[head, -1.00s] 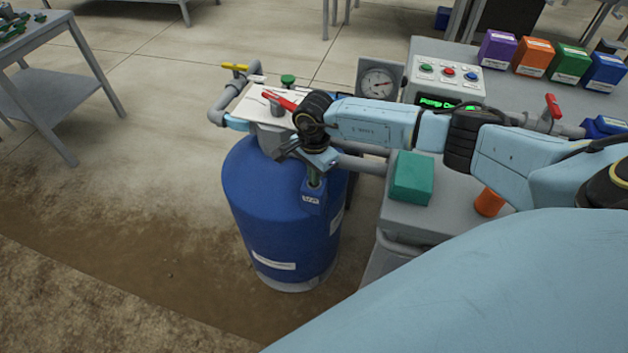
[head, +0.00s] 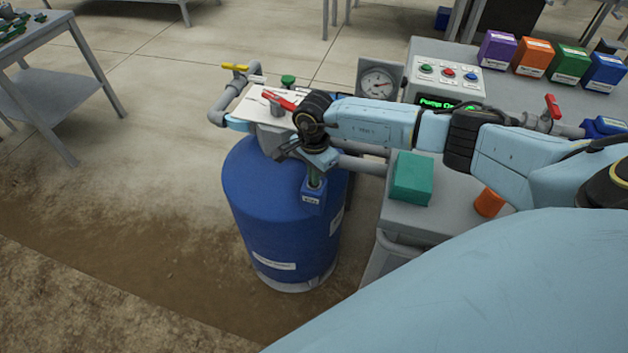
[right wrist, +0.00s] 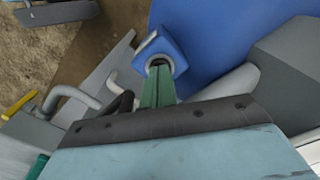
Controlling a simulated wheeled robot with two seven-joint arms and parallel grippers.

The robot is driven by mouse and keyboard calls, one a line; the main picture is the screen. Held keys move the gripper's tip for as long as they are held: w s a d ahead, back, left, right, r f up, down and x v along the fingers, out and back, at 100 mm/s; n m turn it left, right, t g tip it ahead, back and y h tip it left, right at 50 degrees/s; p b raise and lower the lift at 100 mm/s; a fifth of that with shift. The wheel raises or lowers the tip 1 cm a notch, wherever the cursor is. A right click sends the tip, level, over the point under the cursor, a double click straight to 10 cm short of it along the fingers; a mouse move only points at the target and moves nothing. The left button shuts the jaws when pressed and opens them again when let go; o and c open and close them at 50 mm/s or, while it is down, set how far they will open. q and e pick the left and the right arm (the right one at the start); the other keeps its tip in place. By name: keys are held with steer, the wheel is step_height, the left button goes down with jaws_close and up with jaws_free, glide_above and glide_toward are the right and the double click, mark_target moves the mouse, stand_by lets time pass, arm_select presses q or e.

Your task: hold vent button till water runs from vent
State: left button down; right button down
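The blue tank (head: 275,215) stands upright in the middle of the head view. A small blue box with a white label (head: 311,201), seemingly the vent button's housing, is at its upper right side. It also shows in the right wrist view (right wrist: 166,45), with a grey ring on its face. My right gripper (head: 315,178) points down at this box. Its green fingers (right wrist: 158,82) are together, their tips at the ring and seemingly touching. The button itself is hidden by the fingertips. A grey pipe with a downturned end (head: 217,117) sticks out left of the tank; I see no water there. My left gripper is out of view.
A pressure gauge (head: 378,83) and a button panel with a green display (head: 445,75) stand behind my arm. A green block (head: 411,178) and an orange cylinder (head: 489,203) are on the grey bench. Red-handled valves (head: 552,106) and pipes are close by. Floor left of the tank is clear.

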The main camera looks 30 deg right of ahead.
steer(key=shift+r+p, duration=2.35)
steer(key=shift+r, duration=1.15)
steer(key=shift+f, duration=0.1)
